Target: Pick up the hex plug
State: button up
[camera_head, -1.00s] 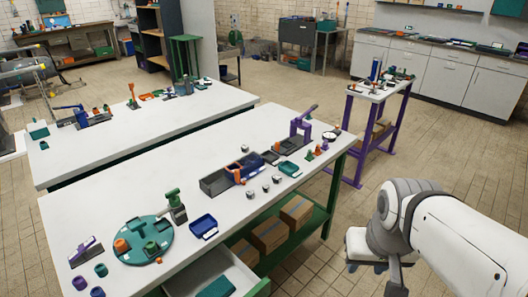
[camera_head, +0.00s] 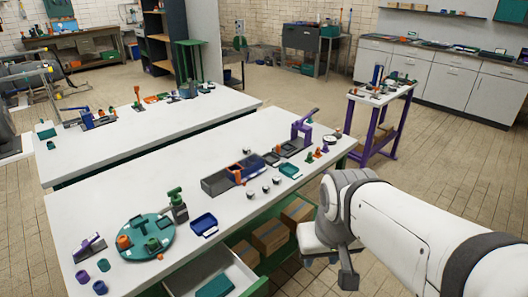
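Several small silvery-grey pieces lie on the near white table (camera_head: 130,190), right of its middle. One is at the front (camera_head: 251,198), one just right of it (camera_head: 266,190) and one further right (camera_head: 277,181). They are too small for me to tell which is a hex plug. Another pale piece (camera_head: 246,150) lies behind the grey tray. My gripper (camera_head: 328,262) hangs beyond the table's right front edge, apart from these pieces. Its fingers are small and partly hidden by the wrist, so its opening is unclear. I see nothing held.
A grey open tray (camera_head: 215,187), a dark blue bin (camera_head: 204,224) and a purple press (camera_head: 303,126) stand on the table. A green round tray (camera_head: 132,249) is at the left. An open drawer (camera_head: 238,273) juts out in front. Cardboard boxes (camera_head: 270,237) sit below.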

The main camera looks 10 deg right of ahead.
aim_at(276, 180)
jog(key=i, duration=0.95)
jog(key=u, duration=0.05)
